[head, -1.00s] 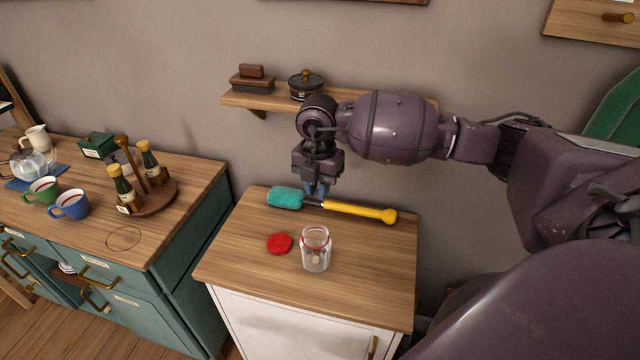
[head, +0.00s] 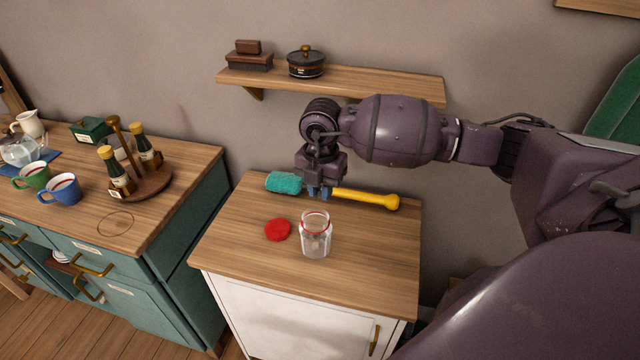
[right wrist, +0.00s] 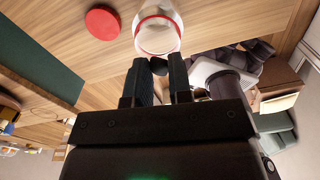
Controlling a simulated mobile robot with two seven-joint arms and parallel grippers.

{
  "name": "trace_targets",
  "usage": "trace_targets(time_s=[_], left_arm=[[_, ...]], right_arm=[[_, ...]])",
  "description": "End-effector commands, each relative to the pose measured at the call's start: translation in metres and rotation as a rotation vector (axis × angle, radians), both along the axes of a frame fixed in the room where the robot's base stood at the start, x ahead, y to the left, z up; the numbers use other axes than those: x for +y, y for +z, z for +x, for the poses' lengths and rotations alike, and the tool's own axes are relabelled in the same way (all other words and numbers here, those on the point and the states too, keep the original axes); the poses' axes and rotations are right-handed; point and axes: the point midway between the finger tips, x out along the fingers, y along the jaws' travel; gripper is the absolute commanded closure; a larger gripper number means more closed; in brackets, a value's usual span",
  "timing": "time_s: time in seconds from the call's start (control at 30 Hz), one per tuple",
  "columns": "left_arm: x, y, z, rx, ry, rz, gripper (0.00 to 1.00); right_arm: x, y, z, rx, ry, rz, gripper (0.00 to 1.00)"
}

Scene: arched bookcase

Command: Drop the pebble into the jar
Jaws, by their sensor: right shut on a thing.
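The clear glass jar (head: 316,243) with a red rim stands open and upright on the wooden top of the white cabinet. Its open mouth (right wrist: 158,36) faces my fingers in the right wrist view. My right gripper (head: 319,192) is above the cabinet top, behind the jar in the head view. In the right wrist view the gripper (right wrist: 158,74) is shut on a small dark pebble (right wrist: 158,66) between its fingertips, apart from the jar's rim. The pebble is hidden in the head view. My left gripper is not in view.
A red lid (head: 278,230) lies left of the jar. A yellow-handled tool (head: 370,198) with a teal head lies behind it, partly hidden by my gripper. A wall shelf (head: 390,84) is above. The cabinet top right of the jar is clear.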

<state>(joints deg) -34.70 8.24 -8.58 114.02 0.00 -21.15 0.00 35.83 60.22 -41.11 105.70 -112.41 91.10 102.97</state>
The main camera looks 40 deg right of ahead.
Motion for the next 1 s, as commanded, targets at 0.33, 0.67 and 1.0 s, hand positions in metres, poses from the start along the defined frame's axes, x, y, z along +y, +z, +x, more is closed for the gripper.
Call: trace_targets(time_s=[0.33, 0.67, 1.0], left_arm=[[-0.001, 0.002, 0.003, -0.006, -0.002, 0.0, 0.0], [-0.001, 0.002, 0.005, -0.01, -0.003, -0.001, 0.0], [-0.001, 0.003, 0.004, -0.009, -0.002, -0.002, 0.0]], right_arm=[[0.0, 0.0, 0.0, -0.001, 0.0, 0.0, 0.67], [0.0, 0.0, 0.0, -0.001, 0.0, 0.0, 0.51], [0.0, 0.033, 0.001, -0.006, 0.001, -0.001, 0.51]])
